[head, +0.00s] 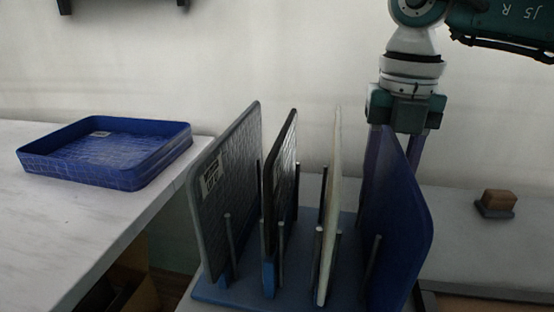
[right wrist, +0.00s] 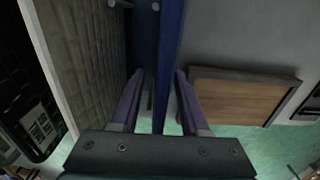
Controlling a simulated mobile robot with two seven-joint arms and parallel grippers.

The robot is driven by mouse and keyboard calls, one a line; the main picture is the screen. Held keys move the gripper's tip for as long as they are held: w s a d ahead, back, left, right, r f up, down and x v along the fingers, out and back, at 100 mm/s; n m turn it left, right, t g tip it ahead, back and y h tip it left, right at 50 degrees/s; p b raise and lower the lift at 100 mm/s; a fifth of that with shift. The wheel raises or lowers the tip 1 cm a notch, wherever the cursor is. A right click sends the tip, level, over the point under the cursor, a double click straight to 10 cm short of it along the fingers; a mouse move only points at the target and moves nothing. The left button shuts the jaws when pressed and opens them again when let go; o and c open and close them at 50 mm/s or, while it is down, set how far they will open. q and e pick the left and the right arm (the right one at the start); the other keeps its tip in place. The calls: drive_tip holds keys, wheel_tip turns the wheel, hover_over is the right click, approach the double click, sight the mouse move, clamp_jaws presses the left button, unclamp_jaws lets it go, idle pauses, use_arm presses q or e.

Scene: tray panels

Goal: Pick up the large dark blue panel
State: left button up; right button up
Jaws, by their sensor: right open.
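The large dark blue panel (head: 402,225) stands upright at the right end of a blue rack (head: 225,290) in the head view. In the right wrist view the panel (right wrist: 170,50) shows edge-on as a thin blue strip. My right gripper (head: 394,165) points down over the panel's top edge. Its two purple fingers are open, one on each side of the panel, and in the right wrist view (right wrist: 159,85) a gap shows between the panel and each finger. My left gripper is not in view.
The rack also holds a grey panel (head: 228,160), a dark-framed panel (head: 282,180) and a cream panel (head: 331,210), between upright pegs. A blue tray (head: 155,175) lies on the white table (head: 70,235) at left. A brown block (head: 498,200) sits at far right.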

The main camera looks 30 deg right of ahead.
clamp_jaws()
idle(0.3)
idle(1.1)
